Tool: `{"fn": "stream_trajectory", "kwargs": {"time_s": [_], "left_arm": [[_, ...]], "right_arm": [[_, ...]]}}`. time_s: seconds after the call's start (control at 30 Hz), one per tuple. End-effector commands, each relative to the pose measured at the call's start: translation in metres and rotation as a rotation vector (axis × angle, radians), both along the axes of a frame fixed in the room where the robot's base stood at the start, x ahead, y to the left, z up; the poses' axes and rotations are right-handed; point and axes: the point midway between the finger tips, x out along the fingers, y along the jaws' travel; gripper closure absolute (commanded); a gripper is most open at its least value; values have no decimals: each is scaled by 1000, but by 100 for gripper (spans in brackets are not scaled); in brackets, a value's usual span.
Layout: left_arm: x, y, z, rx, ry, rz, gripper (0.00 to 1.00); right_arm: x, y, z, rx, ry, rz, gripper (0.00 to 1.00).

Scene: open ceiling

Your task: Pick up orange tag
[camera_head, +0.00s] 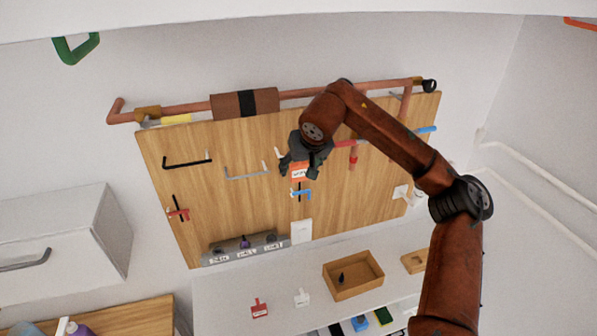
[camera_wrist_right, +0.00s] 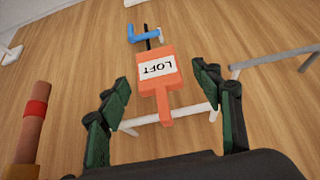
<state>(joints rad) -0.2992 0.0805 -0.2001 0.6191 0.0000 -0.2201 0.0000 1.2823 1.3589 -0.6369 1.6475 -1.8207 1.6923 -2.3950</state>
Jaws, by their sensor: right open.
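The orange tag (camera_wrist_right: 156,82) has a white label reading "LOFT" and hangs at the wooden board. In the right wrist view it lies between the two open fingers of my right gripper (camera_wrist_right: 165,112), with space on both sides. In the head view the orange tag (camera_head: 299,171) shows just below my right gripper (camera_head: 302,168), partly covered by the fingers. A white bar and a blue hook (camera_wrist_right: 146,36) show by the tag. My left gripper is not in view.
The wooden board (camera_head: 222,205) carries several hooks and a copper pipe (camera_head: 310,93) along its top. Below are a grey box (camera_head: 245,247) with labels, an open wooden box (camera_head: 352,275), a red tag (camera_head: 260,309) and a white tag (camera_head: 302,298). A wall cabinet (camera_head: 60,240) is at left.

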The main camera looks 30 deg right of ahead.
Motion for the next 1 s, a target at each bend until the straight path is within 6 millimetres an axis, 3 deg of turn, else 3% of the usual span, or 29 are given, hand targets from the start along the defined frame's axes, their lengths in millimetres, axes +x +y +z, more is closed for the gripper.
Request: {"fn": "stream_trajectory", "kwargs": {"time_s": [0.2, 0.47, 1.0], "left_arm": [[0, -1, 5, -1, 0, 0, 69], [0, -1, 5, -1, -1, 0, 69], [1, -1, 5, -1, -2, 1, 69]], "right_arm": [[13, -4, -21, 1, 2, -1, 41], [14, -4, -23, 0, 0, 0, 41], [14, -4, -23, 0, 0, 0, 78]]}}
